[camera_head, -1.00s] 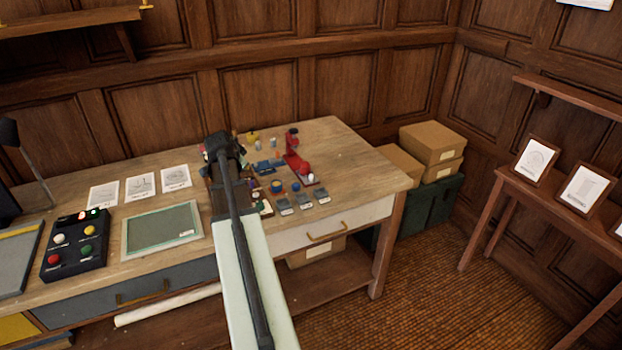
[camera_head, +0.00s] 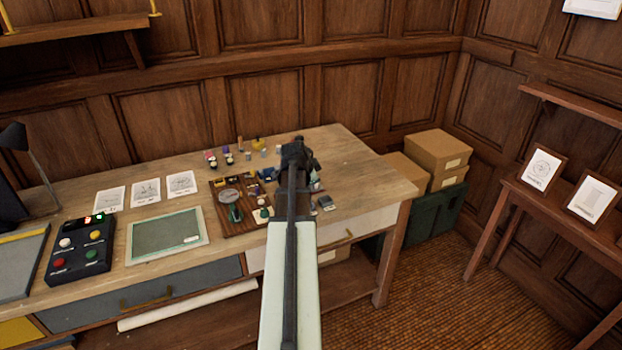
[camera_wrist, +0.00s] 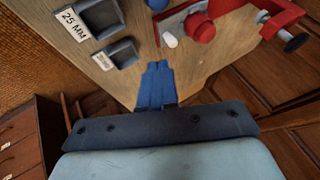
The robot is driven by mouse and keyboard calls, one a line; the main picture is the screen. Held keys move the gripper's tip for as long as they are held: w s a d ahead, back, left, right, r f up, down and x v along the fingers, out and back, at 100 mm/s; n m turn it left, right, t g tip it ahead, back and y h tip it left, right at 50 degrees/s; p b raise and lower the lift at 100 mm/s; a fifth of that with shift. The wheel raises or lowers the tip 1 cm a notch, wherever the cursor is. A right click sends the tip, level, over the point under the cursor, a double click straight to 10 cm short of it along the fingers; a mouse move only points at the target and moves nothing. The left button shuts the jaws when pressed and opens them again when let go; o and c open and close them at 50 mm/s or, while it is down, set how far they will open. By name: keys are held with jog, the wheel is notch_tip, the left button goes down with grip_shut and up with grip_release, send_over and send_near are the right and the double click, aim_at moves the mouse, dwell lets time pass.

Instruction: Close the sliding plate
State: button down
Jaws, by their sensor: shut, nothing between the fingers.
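I cannot tell for certain which part is the sliding plate. A brown board (camera_head: 224,222) on the bench carries a grey round disc (camera_head: 229,195), dark green parts and small fittings; its right side is partly hidden by my arm. My gripper (camera_wrist: 157,70) shows in the wrist view with its blue fingers together and nothing between them. Its tips are over the bench top, beside a red clamp-like device (camera_wrist: 198,27) and small grey trays (camera_wrist: 122,52). In the head view my arm hides the fingertips and most of the red device.
A framed grey-green panel (camera_head: 166,236) and a black button box (camera_head: 80,250) lie left of the brown board. Several small coloured items (camera_head: 228,155) stand behind it. Cardboard boxes (camera_head: 438,152) are beyond the bench's right end. The bench's right rear corner is clear.

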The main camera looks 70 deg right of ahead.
aim_at(320, 189)
jog(key=shift+x, duration=3.55)
jog(key=w+d, duration=0.7)
jog(key=d, duration=0.1)
jog(key=shift+w, duration=0.4)
jog(key=shift+w+r, duration=0.1)
jog(key=shift+w, duration=0.1)
jog(key=shift+d, duration=0.1)
jog(key=shift+r, duration=0.1)
jog(key=v, duration=1)
jog(key=shift+s+a, duration=0.2)
jog(key=shift+a, duration=0.05)
